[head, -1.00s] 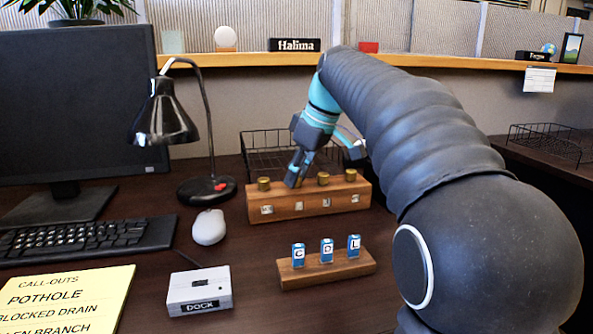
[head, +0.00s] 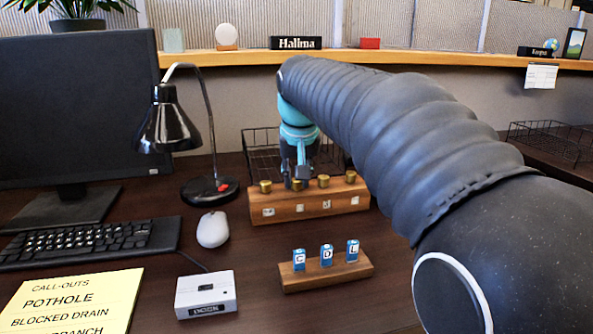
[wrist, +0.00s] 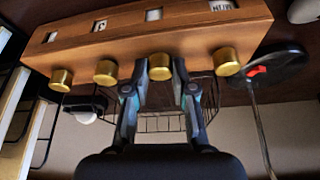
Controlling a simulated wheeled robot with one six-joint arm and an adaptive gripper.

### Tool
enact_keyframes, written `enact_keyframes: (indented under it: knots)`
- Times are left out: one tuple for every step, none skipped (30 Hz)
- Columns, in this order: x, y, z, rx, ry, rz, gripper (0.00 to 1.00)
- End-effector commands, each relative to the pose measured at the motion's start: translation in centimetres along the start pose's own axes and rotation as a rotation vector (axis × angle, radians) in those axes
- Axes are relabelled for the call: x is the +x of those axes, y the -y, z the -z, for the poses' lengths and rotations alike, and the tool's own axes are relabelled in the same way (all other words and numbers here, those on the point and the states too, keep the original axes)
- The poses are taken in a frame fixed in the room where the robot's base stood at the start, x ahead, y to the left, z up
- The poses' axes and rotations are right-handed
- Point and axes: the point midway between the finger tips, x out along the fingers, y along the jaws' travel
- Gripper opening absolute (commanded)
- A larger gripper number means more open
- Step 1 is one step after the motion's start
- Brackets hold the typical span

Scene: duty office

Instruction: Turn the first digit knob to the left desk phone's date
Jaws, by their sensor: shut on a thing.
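A wooden block (head: 285,209) with a row of brass knobs on top stands on the desk. Small label windows line its front face. The leftmost knob (head: 265,186) is free of my gripper; it shows at the right in the wrist view (wrist: 226,61). My gripper (head: 296,183) points down at the second knob from the left. In the wrist view its fingers (wrist: 161,82) are shut on the sides of that second knob (wrist: 160,66). The two knobs to the right (head: 323,181) are untouched. The window markings are too small to read surely. No desk phone is in view.
A black lamp (head: 167,122) stands left of the block, with a wire basket (head: 259,145) behind. In front are a letter rack (head: 328,275) with blue C, D, L tiles, a white mouse (head: 212,229) and a white box (head: 206,294) marked DOCK. A monitor and keyboard are left.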

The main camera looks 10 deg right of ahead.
Motion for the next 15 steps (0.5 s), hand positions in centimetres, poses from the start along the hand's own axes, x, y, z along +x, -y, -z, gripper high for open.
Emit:
enact_keyframes:
  knots:
    - [-0.16, 0.15, 0.04, 0.036, 0.002, -0.016, 0.0]
    - [-0.15, 0.16, 0.03, 0.062, 0.003, -0.027, 0.0]
    - [-0.14, 0.18, 0.03, 0.095, 0.003, -0.041, 0.0]
    - [-0.13, 0.16, 0.04, 0.121, 0.003, -0.052, 0.0]
    - [-0.13, 0.18, 0.03, 0.146, 0.003, -0.062, 0.0]
    - [-0.12, 0.18, 0.04, 0.178, 0.002, -0.076, 0.0]
    - [-0.12, 0.22, 0.04, 0.202, 0.002, -0.084, 0.0]
    - [-0.12, 0.22, 0.05, 0.224, 0.002, -0.094, 0.0]
    - [-0.11, 0.22, 0.06, 0.253, 0.002, -0.106, 0.0]
    - [-0.1, 0.22, 0.06, 0.275, 0.002, -0.114, 0.0]
    - [-0.09, 0.21, 0.06, 0.295, 0.002, -0.123, 0.0]
    - [-0.06, 0.22, 0.05, 0.321, 0.003, -0.134, 0.0]
    - [-0.05, 0.24, 0.04, 0.34, 0.003, -0.141, 0.0]
    - [-0.03, 0.25, 0.03, 0.357, 0.003, -0.148, 0.0]
    - [-0.01, 0.25, 0.04, 0.378, 0.003, -0.158, 0.0]
